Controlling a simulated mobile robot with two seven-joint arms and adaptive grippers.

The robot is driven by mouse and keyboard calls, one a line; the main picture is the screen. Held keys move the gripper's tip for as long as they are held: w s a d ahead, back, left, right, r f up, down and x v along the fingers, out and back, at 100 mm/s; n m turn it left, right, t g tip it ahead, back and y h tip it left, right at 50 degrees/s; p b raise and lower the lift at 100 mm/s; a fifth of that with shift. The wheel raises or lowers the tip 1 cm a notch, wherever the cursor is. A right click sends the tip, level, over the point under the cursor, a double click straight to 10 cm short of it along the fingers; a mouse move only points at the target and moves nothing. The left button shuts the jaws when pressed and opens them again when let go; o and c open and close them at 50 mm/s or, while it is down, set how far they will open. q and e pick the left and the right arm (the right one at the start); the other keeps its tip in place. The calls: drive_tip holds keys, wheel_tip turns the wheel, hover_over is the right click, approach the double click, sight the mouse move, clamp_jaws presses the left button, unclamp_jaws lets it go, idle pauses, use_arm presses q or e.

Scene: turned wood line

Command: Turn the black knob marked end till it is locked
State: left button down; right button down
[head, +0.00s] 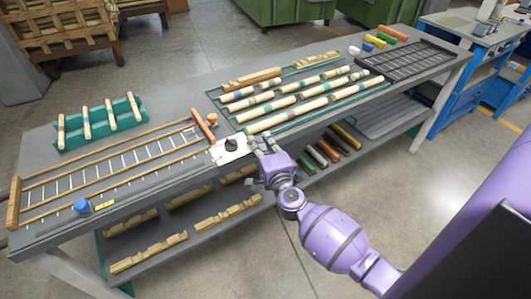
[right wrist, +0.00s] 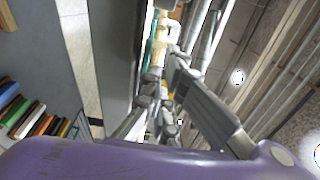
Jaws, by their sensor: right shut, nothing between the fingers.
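The black knob (head: 231,144) sits on a white plate (head: 229,153) at the near edge of the workbench, in the middle of the head view. My right gripper (head: 262,142) is just right of the plate, close to the knob but apart from it in the picture. It is shut and empty. In the right wrist view its grey fingers (right wrist: 168,92) fill the middle, and I cannot make out the knob there. The marking on the plate is too small to read. My left gripper is not in view.
A wooden rack with rungs (head: 118,168) lies left of the plate, with a blue knob (head: 81,206) at its near end. Striped turned sticks (head: 270,115) lie behind the gripper. A black tray (head: 405,61) is at the right end. Wood pieces lie on the lower shelf.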

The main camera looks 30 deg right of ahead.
sight(249, 151)
drive_tip(key=a, duration=0.2)
drive_tip(key=shift+w+a, duration=0.35)
drive_tip(key=shift+s+a, duration=0.1)
drive_tip(key=shift+a, duration=0.4)
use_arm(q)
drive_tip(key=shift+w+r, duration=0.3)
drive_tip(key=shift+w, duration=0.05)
